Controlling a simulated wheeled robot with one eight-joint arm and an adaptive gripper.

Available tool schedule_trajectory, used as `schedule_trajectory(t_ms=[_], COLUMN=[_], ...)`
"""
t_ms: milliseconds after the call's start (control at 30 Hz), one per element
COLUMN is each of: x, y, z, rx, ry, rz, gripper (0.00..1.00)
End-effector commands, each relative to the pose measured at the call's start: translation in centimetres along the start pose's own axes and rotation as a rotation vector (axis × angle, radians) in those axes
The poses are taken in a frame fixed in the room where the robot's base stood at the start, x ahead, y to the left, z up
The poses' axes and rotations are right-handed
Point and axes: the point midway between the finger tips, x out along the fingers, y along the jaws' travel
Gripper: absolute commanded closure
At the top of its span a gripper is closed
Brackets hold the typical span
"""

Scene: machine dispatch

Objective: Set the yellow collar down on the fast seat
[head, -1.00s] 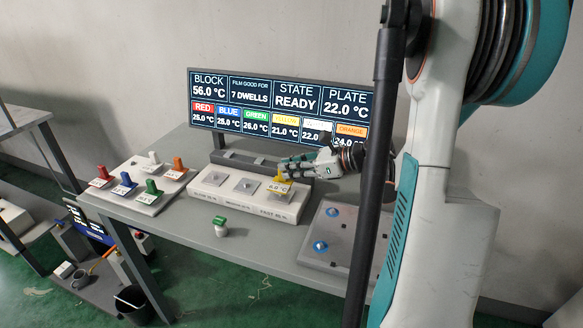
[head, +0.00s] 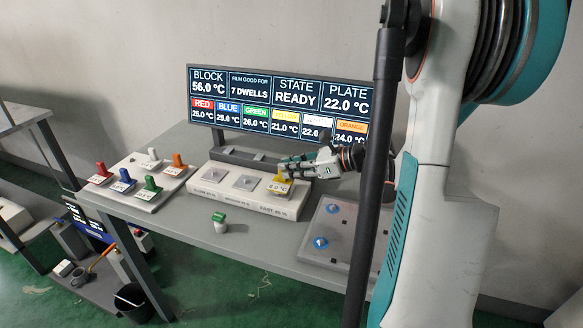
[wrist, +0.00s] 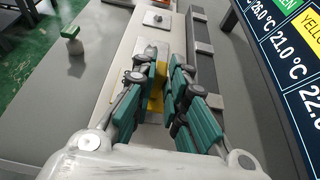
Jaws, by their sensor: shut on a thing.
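The yellow collar (head: 280,177) is at the right end of the white block (head: 215,198), over the seat labelled FAST. It looks upright, with a white tag reading 6.0 °C on its base. I cannot tell whether its base touches the seat. My gripper (head: 287,166) reaches in from the right and is shut on the collar's top. In the wrist view the yellow collar (wrist: 156,98) shows between my gripper's fingers (wrist: 160,85), mostly hidden by them. The slow and medium seats (head: 245,182) are empty metal plates.
A green-topped piece (head: 220,222) stands alone on the table in front of the block. A tray (head: 147,205) with red, blue, green, white and orange pieces is at left. A grey plate with blue knobs (head: 320,242) is at right. The display (head: 280,104) stands behind.

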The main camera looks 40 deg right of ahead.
Motion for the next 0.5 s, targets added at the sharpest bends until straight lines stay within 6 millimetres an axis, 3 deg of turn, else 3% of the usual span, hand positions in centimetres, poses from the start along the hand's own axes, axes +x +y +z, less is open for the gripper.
schedule_trajectory(t_ms=[267, 300, 367, 500], x=[0.22, 0.19, 0.18, 0.18], y=[0.00, 0.00, 0.00, 0.00], z=[-0.52, -0.44, -0.42, -0.42], rx=[0.000, 0.000, 0.000, 0.000], ry=[0.000, 0.000, 0.000, 0.000], rz=[0.000, 0.000, 0.000, 0.000], gripper=[1.00, 0.78, 0.64, 0.64])
